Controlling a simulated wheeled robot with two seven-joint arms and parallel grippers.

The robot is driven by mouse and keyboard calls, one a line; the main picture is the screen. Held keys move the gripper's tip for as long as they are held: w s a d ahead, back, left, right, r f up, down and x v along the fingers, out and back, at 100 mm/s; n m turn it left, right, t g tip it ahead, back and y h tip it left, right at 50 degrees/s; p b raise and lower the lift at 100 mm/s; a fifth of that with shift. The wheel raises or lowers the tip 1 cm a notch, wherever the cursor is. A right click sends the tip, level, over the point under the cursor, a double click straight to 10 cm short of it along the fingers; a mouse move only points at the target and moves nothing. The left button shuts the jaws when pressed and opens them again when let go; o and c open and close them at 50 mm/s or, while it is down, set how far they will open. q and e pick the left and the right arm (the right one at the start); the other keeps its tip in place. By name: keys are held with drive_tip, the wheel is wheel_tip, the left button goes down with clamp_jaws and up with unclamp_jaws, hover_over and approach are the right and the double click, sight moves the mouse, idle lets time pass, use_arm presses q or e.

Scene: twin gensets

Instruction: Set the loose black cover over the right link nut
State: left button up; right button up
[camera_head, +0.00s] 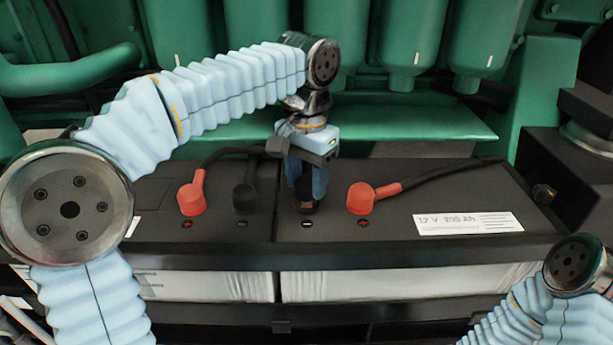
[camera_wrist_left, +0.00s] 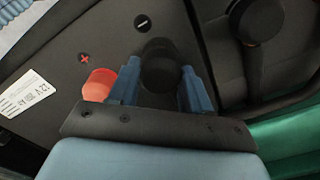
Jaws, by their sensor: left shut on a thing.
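My left gripper (camera_head: 306,196) points down over the right battery, just behind its minus mark. It is shut on a black cover (camera_wrist_left: 160,66), which sits between the two blue fingers in the left wrist view, near the minus mark. In the head view only a small dark part of the cover shows below the fingertips. The right link nut is not visible; the cover and fingers hide that spot. I cannot tell whether the cover touches the nut or the battery top. My right gripper is out of view.
A red cap (camera_head: 360,197) with its cable stands right of the gripper on the right battery (camera_head: 460,255). A red cap (camera_head: 192,196) and a black cap (camera_head: 245,197) stand on the left battery. Green engine parts (camera_head: 410,45) rise close behind.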

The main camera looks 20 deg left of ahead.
use_arm(q)
drive_tip(key=shift+f, duration=0.2)
drive_tip(key=shift+f+b, duration=0.6)
drive_tip(key=shift+f, duration=0.2)
drive_tip(key=o, duration=1.1)
drive_tip(key=shift+o, duration=0.5)
drive_tip(key=shift+o, duration=1.1)
